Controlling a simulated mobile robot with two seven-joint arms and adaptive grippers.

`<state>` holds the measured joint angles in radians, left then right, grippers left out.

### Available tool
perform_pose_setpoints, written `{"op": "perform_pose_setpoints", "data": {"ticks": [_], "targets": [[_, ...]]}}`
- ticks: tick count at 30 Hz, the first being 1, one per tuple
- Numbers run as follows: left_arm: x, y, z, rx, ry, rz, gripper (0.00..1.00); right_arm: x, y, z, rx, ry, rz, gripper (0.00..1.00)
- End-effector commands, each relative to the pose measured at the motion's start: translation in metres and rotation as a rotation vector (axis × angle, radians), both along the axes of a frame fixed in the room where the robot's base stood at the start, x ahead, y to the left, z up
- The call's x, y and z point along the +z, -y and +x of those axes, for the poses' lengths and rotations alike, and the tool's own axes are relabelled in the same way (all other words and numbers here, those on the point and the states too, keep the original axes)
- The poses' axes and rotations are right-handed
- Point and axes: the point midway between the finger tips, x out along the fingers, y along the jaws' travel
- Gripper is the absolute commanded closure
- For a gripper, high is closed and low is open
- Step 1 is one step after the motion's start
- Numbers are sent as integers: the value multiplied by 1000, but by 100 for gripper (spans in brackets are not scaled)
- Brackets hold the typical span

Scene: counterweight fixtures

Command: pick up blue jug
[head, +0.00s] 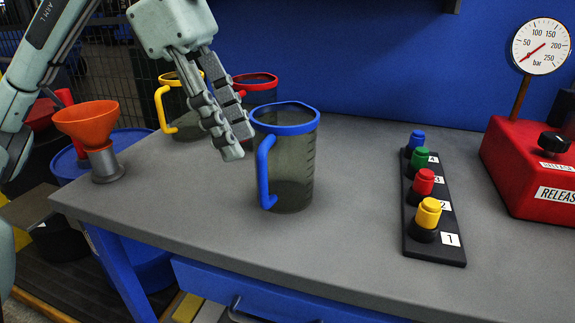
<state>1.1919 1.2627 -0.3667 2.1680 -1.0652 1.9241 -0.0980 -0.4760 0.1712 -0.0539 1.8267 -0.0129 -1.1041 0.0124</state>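The blue jug (293,165) stands upright on the grey workbench. It has a dark see-through body, a blue rim and a blue handle on its left side facing me. My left gripper (238,147) comes down from the upper left, fingers pointing down, just left of the jug's rim and handle. It appears apart from the jug. Its two fingers look close together from this angle, and the gap between them is hard to judge. I see nothing held in it. My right gripper is not in view.
A yellow-rimmed jug (184,118) and a red-rimmed jug (258,84) stand behind my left gripper. An orange funnel (87,122) is at the left edge. A button strip (430,200) and a red gauge box (530,165) are right. The bench (345,235) is clear around the blue jug's front.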

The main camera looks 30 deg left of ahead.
Motion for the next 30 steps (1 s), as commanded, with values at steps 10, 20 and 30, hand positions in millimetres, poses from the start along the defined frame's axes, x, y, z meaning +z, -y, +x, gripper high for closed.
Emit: {"op": "perform_pose_setpoints", "data": {"ticks": [10,20,30], "targets": [[-35,13,7,0,-2,0,64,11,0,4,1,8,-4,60],[-74,28,18,0,-1,0,64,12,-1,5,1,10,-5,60],[-77,30,19,0,1,-2,70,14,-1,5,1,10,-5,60]]}}
